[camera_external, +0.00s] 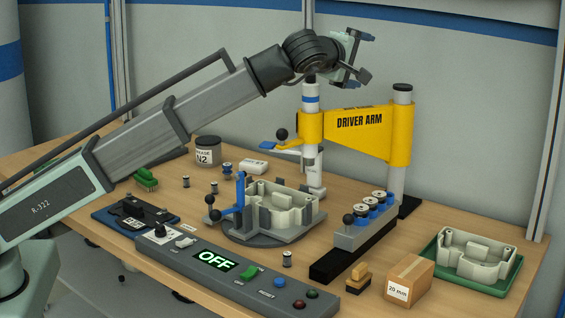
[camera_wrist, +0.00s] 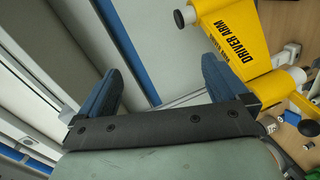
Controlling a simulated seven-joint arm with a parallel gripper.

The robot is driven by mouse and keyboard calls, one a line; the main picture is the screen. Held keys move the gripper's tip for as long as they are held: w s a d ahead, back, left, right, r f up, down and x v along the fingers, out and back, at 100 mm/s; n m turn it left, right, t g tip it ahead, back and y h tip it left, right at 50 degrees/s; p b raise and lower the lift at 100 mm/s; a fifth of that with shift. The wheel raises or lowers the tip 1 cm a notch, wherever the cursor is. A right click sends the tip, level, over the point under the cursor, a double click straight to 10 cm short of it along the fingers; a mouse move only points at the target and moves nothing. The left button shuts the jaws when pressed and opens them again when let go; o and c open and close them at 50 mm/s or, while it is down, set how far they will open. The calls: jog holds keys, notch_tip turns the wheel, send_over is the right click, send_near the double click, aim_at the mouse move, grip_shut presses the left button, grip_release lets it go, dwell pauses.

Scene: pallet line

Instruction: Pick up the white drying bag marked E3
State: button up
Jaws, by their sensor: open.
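A small white item (camera_external: 254,166) lies on the table behind the grey fixture, right of the grease jar. It looks like the white drying bag, but its marking is too small to read. My gripper (camera_external: 358,56) is raised high above the back of the table, near the top of the yellow driver arm, well above and to the right of the white item. In the wrist view my gripper (camera_wrist: 163,80) shows two blue fingers spread wide with nothing between them. The bag cannot be made out for certain there.
The yellow driver arm (camera_external: 357,132) on its posts stands close below my gripper. The fixture with a cream housing (camera_external: 281,204), a jar (camera_external: 207,150), a control panel (camera_external: 216,262) reading OFF, a cardboard box (camera_external: 410,282) and a green tray (camera_external: 438,278) occupy the table.

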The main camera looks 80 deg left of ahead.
jog(key=s+a+r+n+g+y, duration=0.15)
jog(key=s+a, duration=0.25)
jog(key=a, duration=0.7)
jog(key=m+g+h, duration=0.7)
jog(key=m+h, duration=0.2)
jog(key=m, duration=0.6)
send_over(253, 162)
jog(key=s+d, duration=0.2)
jog(key=shift+y, duration=0.25)
jog(key=f, duration=3.7)
jog(key=shift+w+f, duration=0.2)
jog(key=shift+f, duration=0.05)
jog(key=shift+d+x, duration=0.1)
jog(key=shift+x, duration=1.45)
jog(key=shift+d+x, duration=0.15)
jog(key=shift+x, duration=1.35)
jog(key=shift+w+f, duration=0.1)
jog(key=shift+c, duration=0.2)
